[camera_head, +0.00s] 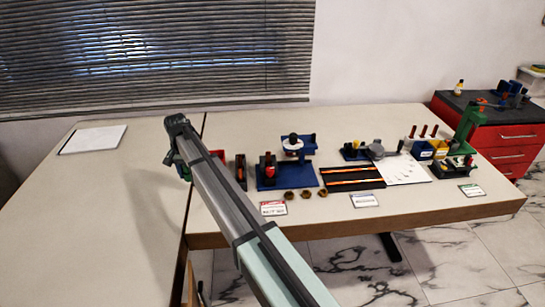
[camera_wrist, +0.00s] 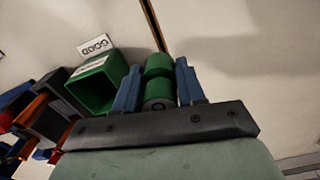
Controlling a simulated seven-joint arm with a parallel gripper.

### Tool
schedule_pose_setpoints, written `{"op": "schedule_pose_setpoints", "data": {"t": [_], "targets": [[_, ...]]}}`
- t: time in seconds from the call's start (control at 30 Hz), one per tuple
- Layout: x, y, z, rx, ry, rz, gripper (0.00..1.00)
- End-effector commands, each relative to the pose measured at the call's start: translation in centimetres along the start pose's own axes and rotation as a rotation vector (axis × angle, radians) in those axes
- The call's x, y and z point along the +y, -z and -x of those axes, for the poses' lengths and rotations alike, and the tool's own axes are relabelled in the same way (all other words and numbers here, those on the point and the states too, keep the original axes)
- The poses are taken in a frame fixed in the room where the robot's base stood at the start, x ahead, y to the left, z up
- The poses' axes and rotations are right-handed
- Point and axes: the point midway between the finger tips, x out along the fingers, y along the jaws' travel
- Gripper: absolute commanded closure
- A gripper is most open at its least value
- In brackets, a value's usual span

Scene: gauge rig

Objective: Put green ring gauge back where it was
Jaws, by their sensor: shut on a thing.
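In the wrist view, my gripper (camera_wrist: 158,75) is shut on a green cylindrical piece (camera_wrist: 158,88), held between its two blue fingers. The piece fits the green ring gauge, though no open hole shows clearly; its near end is dark grey with a round mark. In the head view, my gripper (camera_head: 181,165) is above the left part of the bench, near the seam, and largely hidden by my own arm. A green open box (camera_wrist: 96,84) is left of the fingers in the wrist view, beside a card reading GOOD (camera_wrist: 94,46).
Darker boxes with red-orange parts (camera_wrist: 38,115) sit left of the green box. On the bench stand a blue fixture (camera_head: 270,178), several brass nuts (camera_head: 306,193), a black striped mat (camera_head: 352,177) and a green press (camera_head: 466,128). The left bench is mostly clear, with a white sheet (camera_head: 93,139).

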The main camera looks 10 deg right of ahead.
Motion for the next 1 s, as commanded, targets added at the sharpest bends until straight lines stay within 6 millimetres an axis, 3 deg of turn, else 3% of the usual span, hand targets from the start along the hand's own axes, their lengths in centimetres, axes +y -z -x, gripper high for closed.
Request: {"op": "schedule_pose_setpoints", "data": {"t": [0.03, 0.13, 0.37, 0.57, 0.8, 1.0], "targets": [[-0.6, 2.3, 0.8, 0.001, 0.000, -0.018, 0.94], [0.1, 5.6, 1.9, 0.000, 0.000, -0.040, 0.94], [5.8, 11.2, 2.3, 0.000, 0.000, -0.031, 0.94], [11.7, 15.6, 2.6, 0.000, 0.000, -0.004, 0.94], [20.2, 20.5, 3.3, 0.000, 0.000, 0.051, 0.94], [26.1, 22.8, 4.0, -0.001, 0.000, 0.121, 0.94]]}}
